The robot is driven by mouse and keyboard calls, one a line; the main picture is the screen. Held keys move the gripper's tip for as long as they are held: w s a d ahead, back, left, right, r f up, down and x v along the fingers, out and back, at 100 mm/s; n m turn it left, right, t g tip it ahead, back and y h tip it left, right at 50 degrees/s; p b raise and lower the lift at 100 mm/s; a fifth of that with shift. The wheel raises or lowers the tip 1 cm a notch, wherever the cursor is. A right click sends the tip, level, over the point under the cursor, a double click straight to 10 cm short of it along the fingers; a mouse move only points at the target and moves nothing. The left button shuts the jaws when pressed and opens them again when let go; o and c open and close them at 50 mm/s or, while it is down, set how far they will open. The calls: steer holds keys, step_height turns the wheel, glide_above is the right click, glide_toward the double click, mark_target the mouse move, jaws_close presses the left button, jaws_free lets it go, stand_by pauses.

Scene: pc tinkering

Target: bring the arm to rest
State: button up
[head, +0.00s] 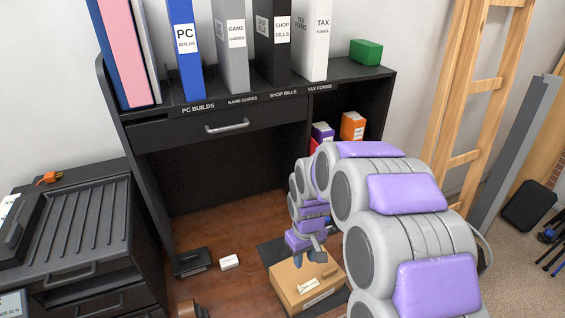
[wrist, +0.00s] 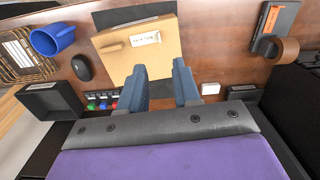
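My arm reaches over the wooden desk (head: 217,272) in the head view. My gripper (head: 309,256) hangs at its end, just above a light wooden box (head: 298,287) with a small white label. In the wrist view my gripper (wrist: 159,85) shows two blue fingers set apart, with nothing seen between them. The wooden box (wrist: 130,48) lies beyond the fingertips there. I cannot tell whether the fingers touch it. The upper parts of my arm hide the right part of the desk in the head view.
A black shelf unit (head: 135,135) with binders stands behind the desk. A white block (head: 229,262) and a dark device (head: 192,262) lie left of the box. A blue cup (wrist: 52,39), black mouse (wrist: 82,67) and black tray (wrist: 52,100) show in the wrist view. A wooden ladder (head: 480,95) stands right.

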steer(key=s+d+r+m, duration=0.1)
steer(key=s+r, duration=0.3)
steer(key=s, duration=0.6)
steer(key=s+d+r+m+g, duration=0.1)
steer(key=s+r, duration=0.3)
steer(key=s, duration=0.6)
steer(key=s+d+r+m, duration=0.1)
steer(key=s+r, duration=0.3)
steer(key=s, duration=0.7)
steer(key=shift+d+r+m+g, duration=0.2)
steer(key=shift+r+m+g, duration=0.15)
steer(key=shift+m, duration=0.45)
